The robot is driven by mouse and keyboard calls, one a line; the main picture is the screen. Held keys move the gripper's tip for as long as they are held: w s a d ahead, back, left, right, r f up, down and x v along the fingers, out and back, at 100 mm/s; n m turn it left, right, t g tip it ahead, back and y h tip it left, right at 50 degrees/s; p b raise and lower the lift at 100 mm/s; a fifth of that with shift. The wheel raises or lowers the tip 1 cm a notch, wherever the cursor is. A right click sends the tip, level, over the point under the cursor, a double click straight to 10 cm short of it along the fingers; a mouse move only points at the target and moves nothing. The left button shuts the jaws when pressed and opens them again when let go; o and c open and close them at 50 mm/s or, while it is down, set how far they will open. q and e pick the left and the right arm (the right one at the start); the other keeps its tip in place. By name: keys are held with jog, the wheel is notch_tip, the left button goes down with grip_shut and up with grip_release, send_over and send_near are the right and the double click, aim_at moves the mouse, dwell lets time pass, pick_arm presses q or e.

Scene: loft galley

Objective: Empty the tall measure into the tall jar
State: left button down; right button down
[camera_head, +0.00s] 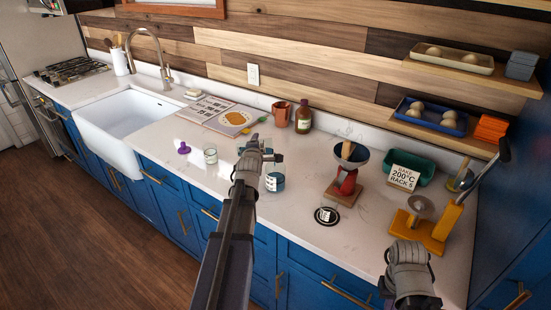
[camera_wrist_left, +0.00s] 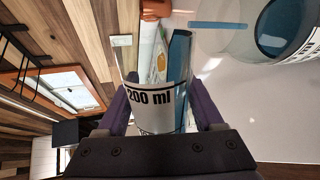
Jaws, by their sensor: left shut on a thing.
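My left gripper (camera_head: 262,152) is shut on the tall measure, a clear glass marked 200 ml (camera_wrist_left: 152,97). The measure is tipped over, with blue liquid lying along its lower side in the left wrist view. A blue stream runs from its rim towards the tall jar (camera_wrist_left: 250,45). The jar, clear with a label, stands on the counter below the gripper in the head view (camera_head: 275,178) and holds blue liquid. The measure is mostly hidden behind my gripper in the head view. My right gripper (camera_head: 408,253) is low at the right, its fingers not clear.
A small glass (camera_head: 210,154) and a purple object (camera_head: 184,148) stand left of the jar. A brown bottle (camera_head: 303,117) and copper jug (camera_head: 281,114) stand behind. A red stand with a bowl (camera_head: 348,170), a round black-and-white disc (camera_head: 326,215) and a yellow device (camera_head: 425,228) are to the right.

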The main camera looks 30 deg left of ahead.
pick_arm(q)
jog(key=shift+w+d+r+m+y+p, duration=0.2)
jog(key=shift+r+m+y+p, duration=0.3)
jog(key=shift+m, duration=0.3)
dwell(1.3)
jog(key=shift+s+a+f+n+h+b, duration=0.2)
jog(key=shift+f+n+h+b, duration=0.2)
jog(key=shift+f+n+b, duration=0.2)
jog(key=shift+f+n, duration=0.1)
jog(key=shift+n, duration=0.2)
